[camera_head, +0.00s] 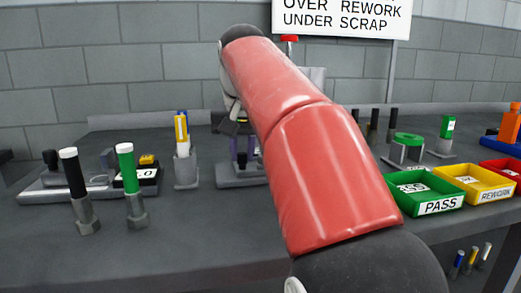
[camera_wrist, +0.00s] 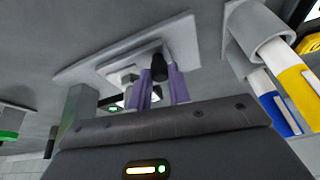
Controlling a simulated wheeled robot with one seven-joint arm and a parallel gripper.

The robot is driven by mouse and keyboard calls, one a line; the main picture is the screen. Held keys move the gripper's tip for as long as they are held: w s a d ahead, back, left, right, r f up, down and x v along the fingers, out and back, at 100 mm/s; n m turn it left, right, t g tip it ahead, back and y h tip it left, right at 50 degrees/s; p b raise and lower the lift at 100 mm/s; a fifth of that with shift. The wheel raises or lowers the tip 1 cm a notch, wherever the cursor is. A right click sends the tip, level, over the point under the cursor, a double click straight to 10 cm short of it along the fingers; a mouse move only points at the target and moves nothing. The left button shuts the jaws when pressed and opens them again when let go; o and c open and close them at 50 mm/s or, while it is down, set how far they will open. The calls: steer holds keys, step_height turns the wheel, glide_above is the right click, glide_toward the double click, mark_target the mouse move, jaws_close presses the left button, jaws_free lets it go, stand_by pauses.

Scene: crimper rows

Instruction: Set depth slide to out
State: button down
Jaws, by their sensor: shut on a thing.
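The crimper fixture has a pale grey base plate (camera_wrist: 85,68), which also shows on the bench in the head view (camera_head: 238,181). A small black knob (camera_wrist: 159,67) stands on it; I take this to be the depth slide's handle. My gripper (camera_wrist: 161,82) has its two purple fingers on either side of the knob, shut on it. In the head view the gripper (camera_head: 245,158) is low over the fixture, partly hidden by my red arm. The slide's track and its end marks cannot be made out.
A grey cup (camera_head: 187,175) with yellow and blue sticks stands close left of the fixture. A green PASS tray (camera_head: 428,206) and a yellow REWORK tray (camera_head: 470,185) are at right.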

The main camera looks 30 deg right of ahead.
steer(key=shift+w+a, duration=0.2)
steer(key=shift+a, duration=0.5)
steer(key=shift+w+a, duration=0.2)
steer(key=shift+a, duration=0.5)
steer(key=shift+w+a, duration=0.2)
steer(key=shift+a, duration=0.5)
steer(key=c, duration=1.3)
jaws_free()
steer(key=shift+a, duration=0.1)
steer(key=shift+r, duration=0.2)
steer(key=p+v, duration=0.2)
steer(key=v, duration=0.5)
steer(key=shift+r, duration=0.2)
